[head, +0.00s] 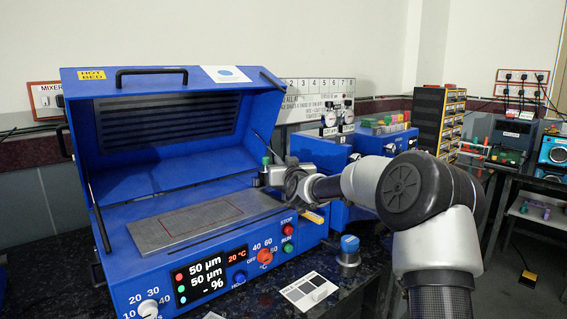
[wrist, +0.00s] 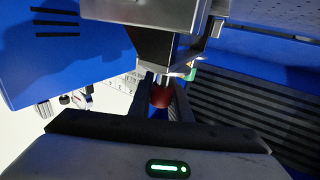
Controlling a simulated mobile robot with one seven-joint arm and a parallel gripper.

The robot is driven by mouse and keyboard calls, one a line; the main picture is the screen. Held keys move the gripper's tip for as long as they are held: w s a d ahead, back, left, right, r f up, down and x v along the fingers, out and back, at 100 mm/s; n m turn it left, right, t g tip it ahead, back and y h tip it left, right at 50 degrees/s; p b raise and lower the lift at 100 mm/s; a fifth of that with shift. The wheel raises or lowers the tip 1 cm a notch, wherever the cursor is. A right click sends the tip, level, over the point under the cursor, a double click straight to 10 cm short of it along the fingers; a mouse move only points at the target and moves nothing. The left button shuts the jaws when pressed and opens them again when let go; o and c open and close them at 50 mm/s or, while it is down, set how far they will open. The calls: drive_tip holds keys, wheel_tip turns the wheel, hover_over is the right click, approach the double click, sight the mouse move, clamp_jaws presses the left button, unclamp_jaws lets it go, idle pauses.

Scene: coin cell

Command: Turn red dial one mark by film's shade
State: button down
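The red dial (wrist: 161,97) is between my gripper's two dark fingers (wrist: 162,88) in the wrist view. The fingers are very close to it on both sides; whether they press on it cannot be told. A metal block with a green top (head: 266,161) stands at the far right of the grey plate (head: 150,236), beside my gripper (head: 280,177) in the head view, where the red dial is hidden. The plate has a red outline; no distinct film shows on it. The display (head: 212,273) reads 50 µm twice, "- %" and 20 °C. A card with grey patches (head: 309,290) lies in front.
The blue hot-bed machine (head: 180,282) has its lid (head: 168,125) raised behind the plate. Its front has a red knob (head: 265,256), a white knob (head: 148,309) and STOP and RUN buttons. A blue-capped metal jar (head: 349,250) stands on the dark bench, right of the machine.

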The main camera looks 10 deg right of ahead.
drive_tip(key=shift+r+m+h+p, duration=0.2)
drive_tip(key=shift+m+h+p, duration=0.2)
drive_tip(key=shift+h+p, duration=0.2)
drive_tip(key=shift+s+d+f+m+g+h+p, duration=0.15)
drive_tip(key=shift+d+m+g+h+p, duration=0.35)
drive_tip(key=shift+m+g+h+p, duration=0.95)
drive_tip(key=shift+s+d+r+m+g+h+p, duration=0.1)
drive_tip(key=shift+s+d+m+g+h+p, duration=0.35)
drive_tip(key=shift+m+h+p, duration=1.85)
drive_tip(key=shift+s+d+f+m+g+h+p, duration=0.1)
drive_tip(key=shift+d+m+g+h+p, duration=0.7)
drive_tip(key=shift+h+p, duration=2.05)
drive_tip(key=shift+a+g, duration=0.15)
drive_tip(key=shift+g, duration=0.15)
drive_tip(key=c, duration=1.6)
unclamp_jaws()
drive_tip(key=shift+c, duration=0.2)
